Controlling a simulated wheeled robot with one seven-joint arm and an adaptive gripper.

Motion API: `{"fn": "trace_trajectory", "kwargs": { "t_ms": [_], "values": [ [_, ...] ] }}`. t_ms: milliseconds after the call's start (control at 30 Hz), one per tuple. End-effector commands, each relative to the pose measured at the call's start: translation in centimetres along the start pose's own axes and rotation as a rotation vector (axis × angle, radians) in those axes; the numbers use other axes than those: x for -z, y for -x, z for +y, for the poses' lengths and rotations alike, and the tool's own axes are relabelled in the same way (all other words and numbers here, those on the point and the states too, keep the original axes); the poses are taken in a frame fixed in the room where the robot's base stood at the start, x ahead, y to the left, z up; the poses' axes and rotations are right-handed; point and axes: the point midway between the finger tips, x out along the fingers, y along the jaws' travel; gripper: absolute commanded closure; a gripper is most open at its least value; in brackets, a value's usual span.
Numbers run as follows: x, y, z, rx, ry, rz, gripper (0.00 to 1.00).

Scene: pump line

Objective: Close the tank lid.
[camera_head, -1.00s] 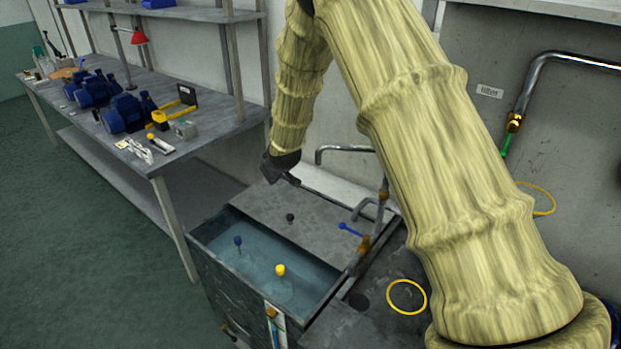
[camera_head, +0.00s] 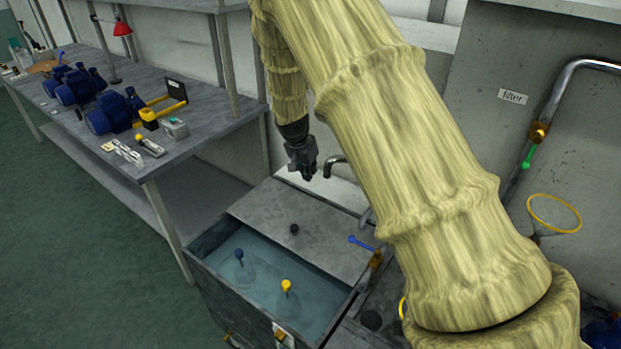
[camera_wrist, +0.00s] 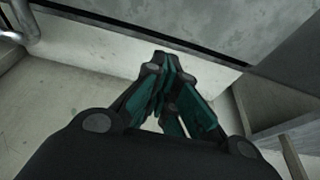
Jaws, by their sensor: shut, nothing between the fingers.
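The tank (camera_head: 212,268) stands at lower middle in the head view. Its grey flat lid (camera_head: 270,212), with a small black knob (camera_head: 294,229), covers the back part. The front part is open and shows water with a blue-topped float (camera_head: 239,254) and a yellow-topped float (camera_head: 286,286). My gripper (camera_head: 309,176) is above and behind the lid's back edge, apart from the knob. In the wrist view my gripper (camera_wrist: 172,62) has its fingers together and empty. A grey surface fills the top there; I cannot tell whether it is the lid.
A bent tap (camera_head: 335,163) stands close to my gripper's right. A blue-handled valve (camera_head: 362,243) is at the tank's right side. A workbench (camera_head: 175,155) with blue pumps (camera_head: 112,112) stands to the left. A yellow ring (camera_head: 554,213) is at the right.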

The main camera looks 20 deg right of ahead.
Motion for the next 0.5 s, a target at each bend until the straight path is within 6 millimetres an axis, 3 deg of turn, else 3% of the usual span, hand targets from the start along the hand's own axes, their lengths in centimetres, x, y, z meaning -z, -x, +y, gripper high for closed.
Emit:
{"fn": "trace_trajectory", "kwargs": {
  "t_ms": [500],
  "values": [
    [0.1,-6.0,0.2,-0.001,0.001,-0.001,1.0]
  ]
}}
